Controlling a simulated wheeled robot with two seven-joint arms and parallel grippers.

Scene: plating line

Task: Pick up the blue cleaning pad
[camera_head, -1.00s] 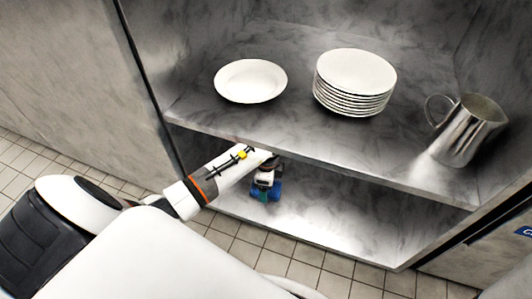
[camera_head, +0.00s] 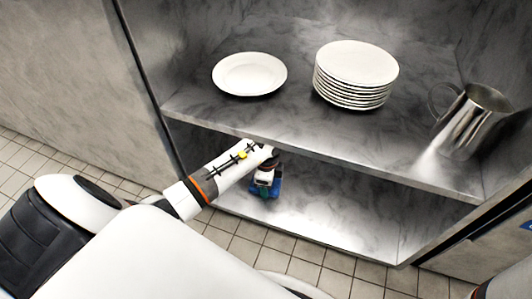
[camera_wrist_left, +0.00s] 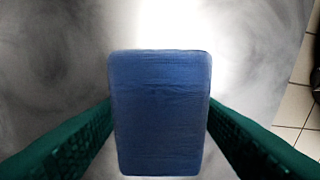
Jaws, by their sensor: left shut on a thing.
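The blue cleaning pad (camera_wrist_left: 160,110) fills the middle of the left wrist view, a rounded blue block between two green fingers. In the head view the pad (camera_head: 275,188) shows as a small blue patch over the lower shelf, partly hidden by my gripper. My left gripper (camera_head: 265,192) reaches under the upper shelf and is shut on the pad. In the left wrist view the gripper (camera_wrist_left: 160,135) has a finger at each side of the pad. Whether the pad touches the shelf is hard to tell. My right gripper is not in view.
The upper shelf (camera_head: 230,120) is just above my left wrist. It holds a single white plate (camera_head: 250,74), a stack of white plates (camera_head: 355,75) and a metal pitcher (camera_head: 470,122). The lower shelf (camera_head: 335,215) is bare to the right of the pad.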

